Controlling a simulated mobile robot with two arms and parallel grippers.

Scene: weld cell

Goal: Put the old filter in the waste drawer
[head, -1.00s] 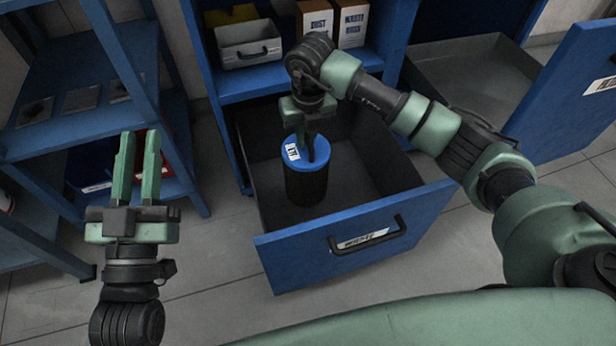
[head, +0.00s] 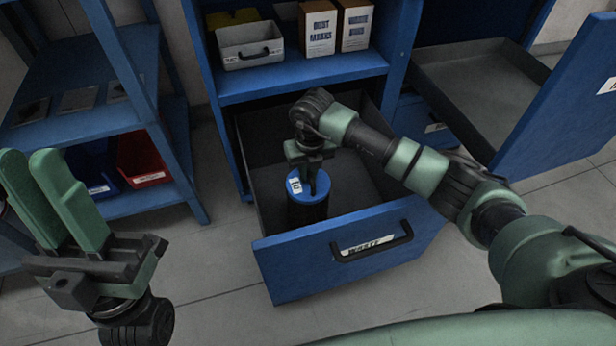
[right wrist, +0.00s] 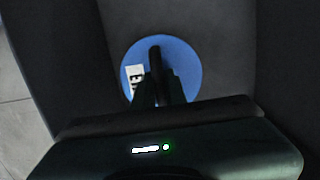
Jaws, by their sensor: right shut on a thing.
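The old filter (head: 307,212) is a dark cylinder with a blue top and a white label. It is upright inside the open waste drawer (head: 350,252), whose blue front carries a "WASTE" label and a black handle. My right gripper (head: 311,180) is shut on the filter at the middle of its top. In the right wrist view the blue top (right wrist: 185,62) shows with a dark handle between the fingers. Whether the filter's base touches the drawer floor is hidden by the drawer front. My left gripper (head: 50,165) is open and empty at the left, away from the drawer.
Above the drawer, a shelf holds a grey bin (head: 250,46) and boxes of dust masks (head: 318,28) and waste bags (head: 355,26). A blue rack with a red bin (head: 140,160) stands at left. Another open drawer (head: 480,80) is at right.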

